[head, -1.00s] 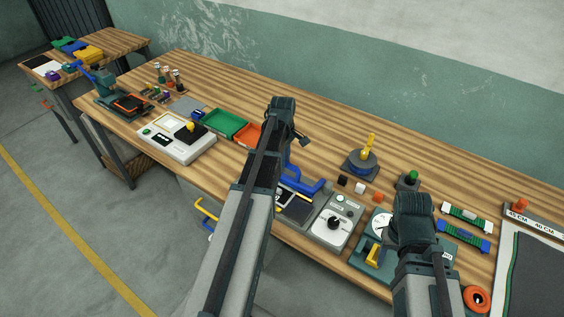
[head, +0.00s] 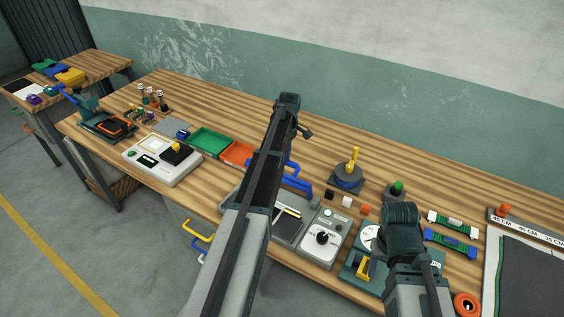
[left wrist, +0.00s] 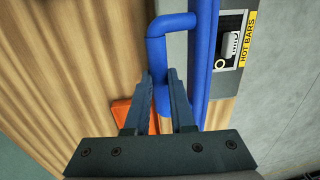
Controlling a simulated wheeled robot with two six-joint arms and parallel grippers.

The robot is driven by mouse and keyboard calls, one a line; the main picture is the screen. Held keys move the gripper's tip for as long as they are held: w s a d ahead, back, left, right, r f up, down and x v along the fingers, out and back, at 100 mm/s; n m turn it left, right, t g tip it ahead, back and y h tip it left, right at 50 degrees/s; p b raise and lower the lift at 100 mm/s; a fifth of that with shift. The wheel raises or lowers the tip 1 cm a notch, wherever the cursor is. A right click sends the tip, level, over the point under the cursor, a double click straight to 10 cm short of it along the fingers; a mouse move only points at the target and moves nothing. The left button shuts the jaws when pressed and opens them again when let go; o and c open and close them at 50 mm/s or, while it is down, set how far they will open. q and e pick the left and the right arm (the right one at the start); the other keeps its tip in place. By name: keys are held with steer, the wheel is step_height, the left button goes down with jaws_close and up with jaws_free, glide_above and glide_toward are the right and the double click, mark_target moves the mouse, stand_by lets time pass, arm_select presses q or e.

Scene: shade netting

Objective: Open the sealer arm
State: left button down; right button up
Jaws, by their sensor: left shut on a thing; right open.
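The sealer's blue arm (head: 297,180) shows in the head view just right of my left forearm, over the grey sealer base (head: 307,247). Part of the sealer is hidden behind my arm. In the left wrist view, the blue handle (left wrist: 165,24) bends down between the fingers of my left gripper (left wrist: 162,84), which is shut on it. A grey part with a yellow "HOT BARS" label (left wrist: 246,41) lies to the right. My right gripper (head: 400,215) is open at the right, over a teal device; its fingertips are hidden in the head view.
A dial panel (head: 322,238) is to the right of my left arm. A round stand with a yellow handle (head: 349,172), small cubes (head: 347,201) and a green-topped button (head: 397,189) stand nearby. Green (head: 209,143) and orange (head: 237,153) trays lie left. The table's back strip is clear.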

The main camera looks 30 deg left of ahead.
arm_select(q)
steer(key=shift+w+f+g+b, duration=0.2)
steer(key=shift+w+g+b, duration=0.15)
steer(key=shift+w+g, duration=0.3)
steer(key=shift+w, duration=0.1)
steer(key=c, duration=0.8)
jaws_free()
steer(key=shift+d, duration=0.1)
steer(key=shift+o, duration=0.2)
steer(key=shift+r, duration=0.1)
